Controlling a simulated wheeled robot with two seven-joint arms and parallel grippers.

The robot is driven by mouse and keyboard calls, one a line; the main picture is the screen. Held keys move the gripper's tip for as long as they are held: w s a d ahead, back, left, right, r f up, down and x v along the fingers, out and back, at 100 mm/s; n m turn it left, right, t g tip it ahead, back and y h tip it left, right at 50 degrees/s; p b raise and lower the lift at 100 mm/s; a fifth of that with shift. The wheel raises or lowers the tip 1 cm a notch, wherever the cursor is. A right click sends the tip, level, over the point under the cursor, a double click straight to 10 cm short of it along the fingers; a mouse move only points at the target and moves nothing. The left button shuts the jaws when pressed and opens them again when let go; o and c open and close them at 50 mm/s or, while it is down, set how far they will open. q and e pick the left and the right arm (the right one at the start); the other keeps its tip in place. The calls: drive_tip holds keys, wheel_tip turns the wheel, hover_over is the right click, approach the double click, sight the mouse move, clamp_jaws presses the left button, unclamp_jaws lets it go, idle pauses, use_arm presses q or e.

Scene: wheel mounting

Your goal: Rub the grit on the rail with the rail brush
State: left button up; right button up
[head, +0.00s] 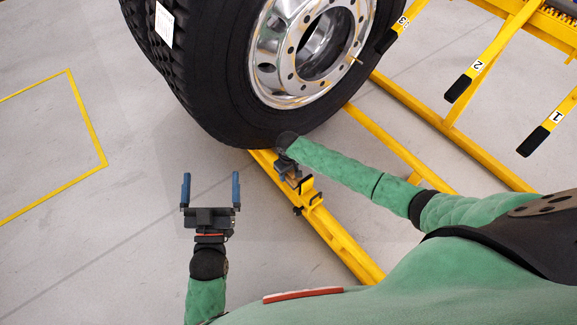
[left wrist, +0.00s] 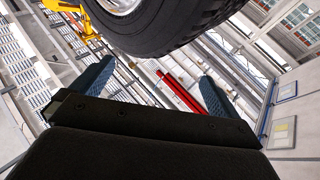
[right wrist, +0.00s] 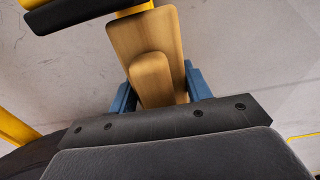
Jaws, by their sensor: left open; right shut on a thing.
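My right gripper (head: 289,168) is low over the yellow rail (head: 340,242) in front of the tyre. In the right wrist view it is shut on the wooden rail brush (right wrist: 178,38), whose blond handle and block sit between the blue fingers. In the head view the brush is mostly hidden by the gripper. I cannot tell whether its underside touches the rail. No grit can be made out. My left gripper (head: 211,190) is open and empty over bare floor, left of the rail; its spread fingers also show in the left wrist view (left wrist: 152,88).
A large wheel (head: 225,75) with a chrome rim stands at the rail's far end. Yellow brackets (head: 306,192) stick up from the rail beside my right gripper. Numbered yellow levers (head: 470,80) with black ends are at the right. The floor at the left is clear.

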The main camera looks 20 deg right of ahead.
drive_tip(key=shift+r, duration=0.25)
drive_tip(key=shift+r+p, duration=0.2)
drive_tip(key=shift+p, duration=0.25)
drive_tip(key=shift+r, duration=0.15)
drive_tip(key=shift+r+p, duration=0.1)
drive_tip(key=shift+p, duration=0.2)
drive_tip(key=shift+r, duration=0.15)
use_arm(q)
drive_tip(key=shift+s+f+g+y, duration=0.4)
drive_tip(key=shift+s+f+g, duration=1.25)
drive_tip(key=shift+f, duration=4.25)
drive_tip(key=shift+s+f+g+y, duration=0.45)
drive_tip(key=shift+f+g, duration=2.2)
drive_tip(key=shift+f, duration=3.25)
use_arm(e)
drive_tip(key=shift+r+p, duration=0.15)
drive_tip(key=shift+p, duration=0.2)
drive_tip(key=shift+r, duration=0.15)
drive_tip(key=shift+r+p, duration=0.4)
drive_tip(key=shift+p, duration=0.2)
drive_tip(key=shift+r+p, duration=0.4)
use_arm(q)
drive_tip(key=s+a+f+g+y, duration=0.1)
drive_tip(key=s+f+g, duration=0.4)
drive_tip(key=s+f, duration=0.6)
drive_tip(key=shift+s+a+f+g+p, duration=0.45)
drive_tip(key=shift+a+f, duration=0.15)
drive_tip(key=shift+f, duration=0.25)
use_arm(e)
drive_tip(key=shift+r, duration=0.4)
